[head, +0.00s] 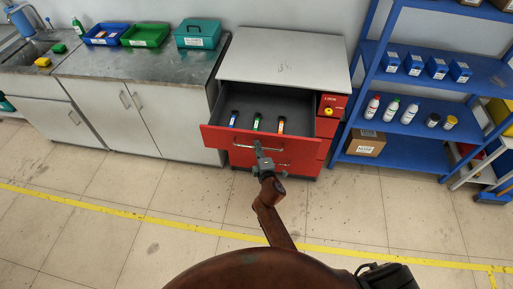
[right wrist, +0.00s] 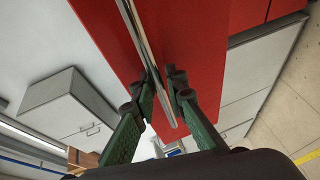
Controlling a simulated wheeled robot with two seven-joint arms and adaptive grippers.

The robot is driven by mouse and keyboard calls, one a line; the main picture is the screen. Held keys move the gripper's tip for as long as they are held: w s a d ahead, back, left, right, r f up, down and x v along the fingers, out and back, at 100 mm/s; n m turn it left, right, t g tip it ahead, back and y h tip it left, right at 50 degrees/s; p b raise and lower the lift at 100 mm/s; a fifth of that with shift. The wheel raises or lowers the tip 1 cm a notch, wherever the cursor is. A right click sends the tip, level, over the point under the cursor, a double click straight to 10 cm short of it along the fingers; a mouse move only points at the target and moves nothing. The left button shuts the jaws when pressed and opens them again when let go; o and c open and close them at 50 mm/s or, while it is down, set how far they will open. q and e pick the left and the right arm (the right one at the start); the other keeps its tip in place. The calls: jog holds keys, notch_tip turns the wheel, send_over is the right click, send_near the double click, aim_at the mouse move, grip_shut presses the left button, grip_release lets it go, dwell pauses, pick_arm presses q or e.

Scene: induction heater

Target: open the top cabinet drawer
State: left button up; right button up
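The red cabinet (head: 325,125) has a grey worktop. Its top drawer (head: 219,136) is pulled well out, showing a dark interior with three small bottle-like items (head: 256,122) with blue, green and orange marks. A metal bar handle (head: 238,146) runs along the drawer's red front. My right gripper (head: 258,147) is at the middle of this handle. In the right wrist view, the fingers of my right gripper (right wrist: 163,85) close in from both sides on the handle bar (right wrist: 138,35), against the red front (right wrist: 200,40). My left gripper is not in view.
A blue shelf (head: 400,155) with bottles and boxes stands to the right. A grey counter (head: 140,63) with blue and green bins and a teal case (head: 198,34) stands left. The floor before the cabinet is clear, crossed by a yellow line (head: 180,228).

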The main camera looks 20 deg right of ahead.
jog(key=o, duration=0.3)
jog(key=s+r, duration=0.2)
jog(key=s, duration=0.9)
jog(key=shift+s+a, duration=0.3)
jog(key=shift+s, duration=0.1)
